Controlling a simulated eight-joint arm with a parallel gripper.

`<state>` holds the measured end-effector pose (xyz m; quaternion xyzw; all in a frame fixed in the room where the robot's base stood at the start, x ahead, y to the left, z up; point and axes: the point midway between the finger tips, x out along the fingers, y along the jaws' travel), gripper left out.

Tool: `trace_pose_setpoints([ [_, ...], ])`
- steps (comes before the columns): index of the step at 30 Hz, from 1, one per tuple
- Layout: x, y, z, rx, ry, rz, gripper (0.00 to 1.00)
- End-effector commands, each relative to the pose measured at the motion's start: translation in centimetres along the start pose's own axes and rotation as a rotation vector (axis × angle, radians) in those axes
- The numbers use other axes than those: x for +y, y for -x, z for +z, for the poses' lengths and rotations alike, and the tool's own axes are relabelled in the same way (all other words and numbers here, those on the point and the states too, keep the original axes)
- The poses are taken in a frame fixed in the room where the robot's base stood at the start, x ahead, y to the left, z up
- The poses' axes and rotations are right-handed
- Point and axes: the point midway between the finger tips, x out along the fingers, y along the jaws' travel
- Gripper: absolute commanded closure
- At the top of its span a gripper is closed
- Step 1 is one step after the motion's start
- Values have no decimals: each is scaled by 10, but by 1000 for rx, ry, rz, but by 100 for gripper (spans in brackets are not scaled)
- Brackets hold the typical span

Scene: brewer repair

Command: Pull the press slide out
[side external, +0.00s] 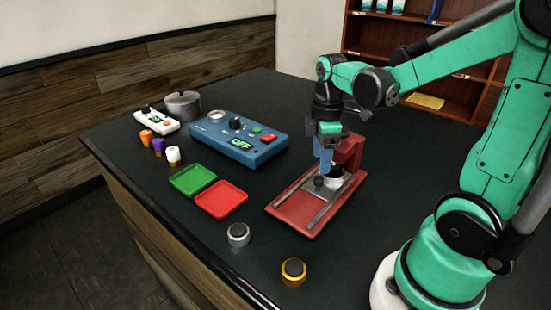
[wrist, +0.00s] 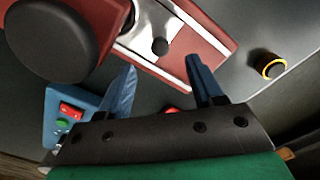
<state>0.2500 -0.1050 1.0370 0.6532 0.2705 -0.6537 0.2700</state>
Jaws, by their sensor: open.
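The press has a red base (side external: 292,208) with two metal rails and a red block (side external: 347,151) at its rear. The press slide (wrist: 141,30) is a silver plate between the rails, with a small black knob (side external: 319,183) on top. The knob also shows in the wrist view (wrist: 160,46). My gripper (side external: 325,168) points down above the slide, its blue fingers apart. In the wrist view my gripper (wrist: 161,63) has the knob just beyond the gap between its fingertips, with nothing held. Contact with the knob cannot be told.
A large black disc (wrist: 50,38) sits on the press's red block. Green (side external: 193,179) and red (side external: 220,199) trays lie left of the press. A blue control box (side external: 238,138) stands behind them. Silver-rimmed (side external: 238,234) and gold-rimmed (side external: 293,271) caps stand in front.

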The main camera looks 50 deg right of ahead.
Motion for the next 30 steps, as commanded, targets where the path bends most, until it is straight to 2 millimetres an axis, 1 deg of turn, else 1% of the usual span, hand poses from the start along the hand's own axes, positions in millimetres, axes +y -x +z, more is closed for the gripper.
trace_pose_setpoints([
  [9,1,-33,0,-1,1,2,40],
  [15,0,-49,0,-1,1,3,40],
  [19,0,-53,0,-1,0,4,40],
  [26,0,-53,0,-1,0,4,40],
  [29,0,-53,0,-1,0,4,66],
  [30,0,-53,0,-1,0,4,77],
])
